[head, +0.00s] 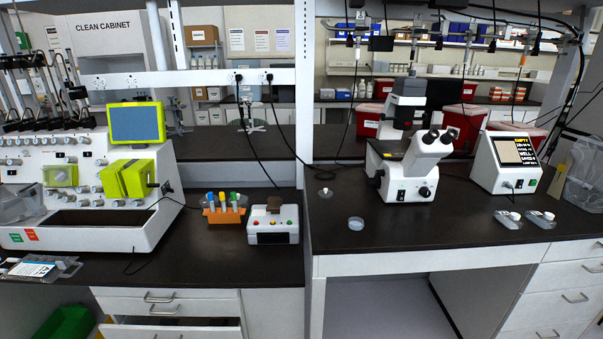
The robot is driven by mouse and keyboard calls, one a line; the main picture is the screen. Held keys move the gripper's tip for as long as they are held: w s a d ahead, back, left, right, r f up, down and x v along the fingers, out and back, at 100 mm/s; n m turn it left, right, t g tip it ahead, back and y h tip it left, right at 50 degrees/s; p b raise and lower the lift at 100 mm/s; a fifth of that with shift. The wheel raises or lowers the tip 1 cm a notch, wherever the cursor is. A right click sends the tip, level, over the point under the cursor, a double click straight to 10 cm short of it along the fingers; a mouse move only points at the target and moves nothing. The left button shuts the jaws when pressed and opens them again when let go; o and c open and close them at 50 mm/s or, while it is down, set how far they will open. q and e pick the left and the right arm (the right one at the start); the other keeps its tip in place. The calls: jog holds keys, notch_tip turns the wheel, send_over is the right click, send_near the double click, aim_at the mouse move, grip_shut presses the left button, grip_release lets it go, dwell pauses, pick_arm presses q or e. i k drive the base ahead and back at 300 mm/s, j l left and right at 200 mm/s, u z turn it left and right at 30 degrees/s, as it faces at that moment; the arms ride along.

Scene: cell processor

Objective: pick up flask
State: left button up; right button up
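Two clear, flat flasks with white caps lie on the dark right-hand bench near its front edge. One flask (504,222) is on the left and the other flask (545,221) is just to its right, a small gap apart. Both are in front of a white box device with a screen (508,162). Neither of my grippers is in view, and nothing touches the flasks.
A white microscope (409,170) stands left of the flasks. A shallow clear dish (356,223) lies on the bench front. The left bench holds a large white machine (90,190), an orange tube rack (224,214) and a small white device (272,224).

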aim_at(511, 221)
jog(key=z, duration=1.4)
jog(key=i+j+u, duration=0.1)
jog(key=i+u, duration=0.25)
jog(key=i, duration=0.15)
jog(key=i+u, duration=0.35)
jog(key=i, duration=0.15)
